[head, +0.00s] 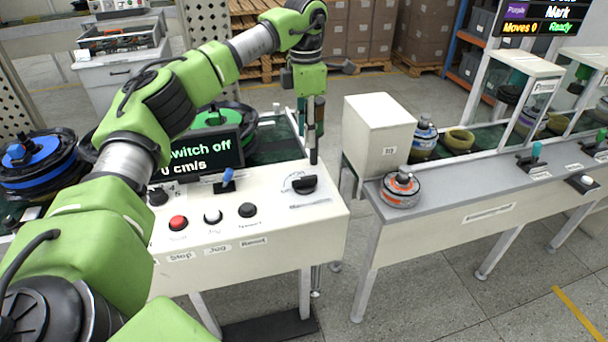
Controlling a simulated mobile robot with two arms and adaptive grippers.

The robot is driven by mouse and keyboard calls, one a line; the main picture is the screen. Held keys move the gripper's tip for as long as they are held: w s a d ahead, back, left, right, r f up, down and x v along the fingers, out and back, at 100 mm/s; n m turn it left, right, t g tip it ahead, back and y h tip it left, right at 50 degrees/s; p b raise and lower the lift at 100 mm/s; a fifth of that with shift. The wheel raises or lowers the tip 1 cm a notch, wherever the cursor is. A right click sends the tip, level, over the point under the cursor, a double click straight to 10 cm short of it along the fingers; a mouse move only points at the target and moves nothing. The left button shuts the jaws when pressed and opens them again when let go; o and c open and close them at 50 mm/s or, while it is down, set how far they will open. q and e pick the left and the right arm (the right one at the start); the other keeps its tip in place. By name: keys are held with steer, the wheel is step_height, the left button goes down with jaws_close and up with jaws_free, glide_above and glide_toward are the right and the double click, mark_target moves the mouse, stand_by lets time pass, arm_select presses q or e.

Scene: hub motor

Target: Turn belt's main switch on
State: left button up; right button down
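The belt's control panel (265,222) is a white box with a sloped top. A black rotary switch (304,184) sits at its right end, with a small label too blurred to read. It looks like the main switch. The display (206,157) reads "...witch off" and "0 cm/s", its left part hidden by my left arm. My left gripper (313,158) points down just above and behind the switch, apart from it as far as I can see. Its fingers show nearly edge-on, so their opening is unclear. My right gripper is not in view.
The panel also has a red button (178,223), a white button (213,216), a black button (247,210) and a blue-tipped lever (228,178). Wheels lie left.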

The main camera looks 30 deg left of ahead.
mark_target(305, 177)
arm_select(q)
steer(key=f+p, duration=0.1)
steer(key=f, duration=0.3)
steer(key=f+p, duration=0.1)
steer(key=f, duration=0.4)
steer(key=f+p, duration=0.1)
steer(key=f, duration=0.3)
steer(key=shift+a+f, duration=0.25)
steer(key=shift+f, duration=0.05)
jaws_close()
